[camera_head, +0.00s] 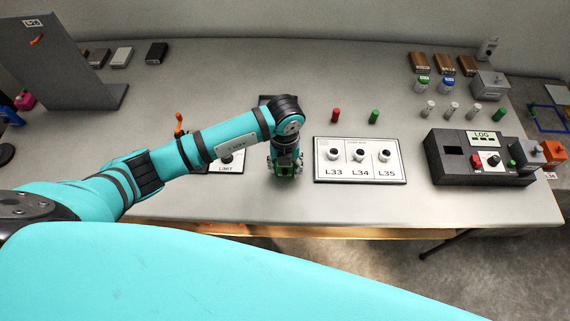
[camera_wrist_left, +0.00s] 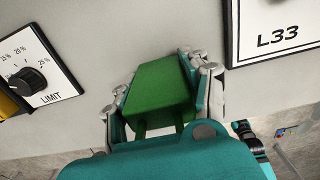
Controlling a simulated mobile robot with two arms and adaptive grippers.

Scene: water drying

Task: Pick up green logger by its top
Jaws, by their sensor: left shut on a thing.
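The green logger shows in the left wrist view (camera_wrist_left: 160,92) as a green block between the two fingers of my left gripper (camera_wrist_left: 165,105). The fingers lie against its two sides, so the gripper is shut on it. In the head view my left gripper (camera_head: 285,172) points down at the table, left of the L33 panel. Only a small part of the green logger (camera_head: 287,171) shows there, the rest hidden by the gripper. I cannot tell whether the logger touches the table. My right gripper is not in view.
A white panel with L33, L34 and L35 (camera_head: 360,174) lies just right of the left gripper. A LIMIT dial (camera_wrist_left: 28,80) is on its left. A dark LOG box (camera_head: 480,180) stands further right. Red (camera_head: 336,115) and green (camera_head: 374,117) cylinders stand behind the panel.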

